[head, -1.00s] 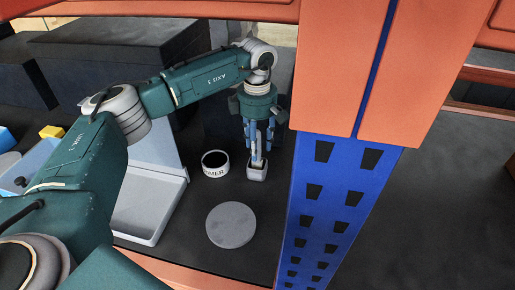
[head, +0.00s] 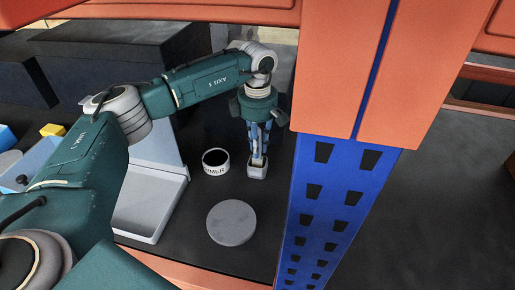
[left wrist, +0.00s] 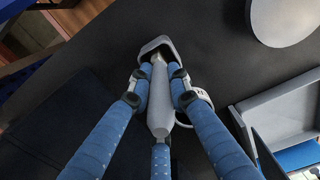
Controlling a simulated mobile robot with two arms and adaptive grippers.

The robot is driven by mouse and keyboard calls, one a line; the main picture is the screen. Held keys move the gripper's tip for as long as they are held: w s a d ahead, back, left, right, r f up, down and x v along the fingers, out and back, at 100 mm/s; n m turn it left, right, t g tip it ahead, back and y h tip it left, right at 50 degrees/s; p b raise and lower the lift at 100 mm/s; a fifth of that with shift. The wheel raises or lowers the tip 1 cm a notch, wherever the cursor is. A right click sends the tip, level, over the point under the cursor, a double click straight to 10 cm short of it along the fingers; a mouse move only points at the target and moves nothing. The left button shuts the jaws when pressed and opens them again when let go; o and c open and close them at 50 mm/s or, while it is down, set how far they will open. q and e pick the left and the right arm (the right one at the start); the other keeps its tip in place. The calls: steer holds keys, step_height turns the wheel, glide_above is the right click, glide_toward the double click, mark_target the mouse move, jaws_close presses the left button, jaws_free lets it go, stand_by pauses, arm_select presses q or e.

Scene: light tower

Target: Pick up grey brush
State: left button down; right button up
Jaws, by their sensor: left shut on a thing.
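The grey brush (left wrist: 160,105) shows in the left wrist view as a pale, long handle between my blue fingers. Its far end reaches a small whitish, cup-like piece (left wrist: 158,43); I cannot tell whether this is a holder or part of the brush. That piece also shows in the head view (head: 257,172), low on the dark shelf surface. My left gripper (head: 258,153) points down just above it and is shut on the brush, the fingers close around the handle. In the head view the fingers mostly hide the handle. My right gripper is not in view.
A white lettered cup (head: 215,163) stands close left of the gripper. A grey round disc (head: 231,223) lies in front. A white tray-like bin (head: 150,218) is further left. A blue upright post (head: 335,190) with dark slots stands close on the right.

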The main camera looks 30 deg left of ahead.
arm_select(q)
step_height(320, 180, up, 11)
steer(key=b, duration=0.3)
steer(key=shift+d+f+b, duration=0.1)
steer(key=shift+b, duration=0.3)
step_height(320, 180, up, 9)
steer(key=shift+s+f, duration=0.1)
